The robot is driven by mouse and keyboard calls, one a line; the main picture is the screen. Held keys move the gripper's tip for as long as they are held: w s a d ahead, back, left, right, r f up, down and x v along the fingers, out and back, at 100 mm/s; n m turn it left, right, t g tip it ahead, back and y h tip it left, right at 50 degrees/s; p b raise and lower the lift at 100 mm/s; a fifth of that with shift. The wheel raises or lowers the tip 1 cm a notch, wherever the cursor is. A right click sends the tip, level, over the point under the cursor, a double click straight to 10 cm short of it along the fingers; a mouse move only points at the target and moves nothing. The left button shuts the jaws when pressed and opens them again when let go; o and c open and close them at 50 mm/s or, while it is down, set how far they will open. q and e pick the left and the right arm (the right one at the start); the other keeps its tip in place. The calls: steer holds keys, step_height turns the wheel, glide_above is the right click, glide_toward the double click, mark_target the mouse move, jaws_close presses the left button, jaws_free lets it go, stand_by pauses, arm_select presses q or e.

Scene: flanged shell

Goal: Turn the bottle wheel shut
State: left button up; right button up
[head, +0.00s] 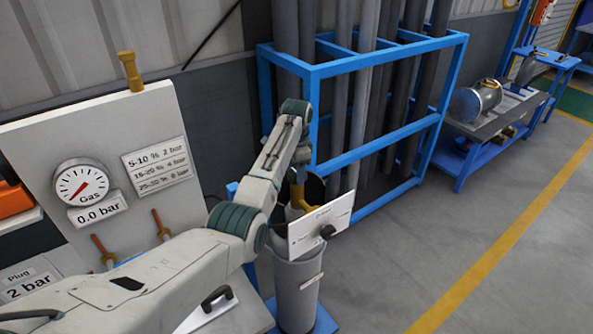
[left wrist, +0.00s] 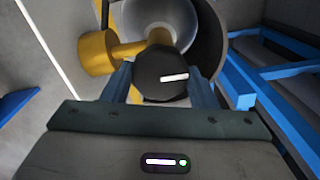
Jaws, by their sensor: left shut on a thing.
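The bottle wheel (left wrist: 162,74) is a dark, many-sided knob with a white mark, in the middle of the left wrist view. My left gripper (left wrist: 161,88) is shut on it, with one blue finger on each side. A brass valve part (left wrist: 97,54) sticks out to the left beside the wheel. A round grey shell (left wrist: 208,45) opens around and behind it. In the head view the grey bottle (head: 297,290) stands upright below my left arm. The wheel and the left fingertips cannot be made out there. My right gripper is not in view.
A board with a gas gauge (head: 82,185) reading 0.0 bar stands at the left. A blue rack (head: 388,57) of grey pipes stands behind the bottle. A blue workbench (head: 490,125) is farther right. The floor at the right is clear.

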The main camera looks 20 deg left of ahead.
arm_select(q)
steer(key=o, duration=0.8)
steer(key=shift+w+r, duration=0.15)
steer(key=shift+r, duration=0.15)
steer(key=shift+o, duration=0.9)
steer(key=shift+f, duration=0.2)
step_height(320, 180, up, 8)
steer(key=b, duration=0.4)
steer(key=shift+r, duration=0.2)
step_height(320, 180, up, 3)
steer(key=p, duration=0.2)
steer(key=shift+f+p, duration=0.2)
steer(key=shift+p, duration=0.2)
steer(key=shift+f, duration=0.2)
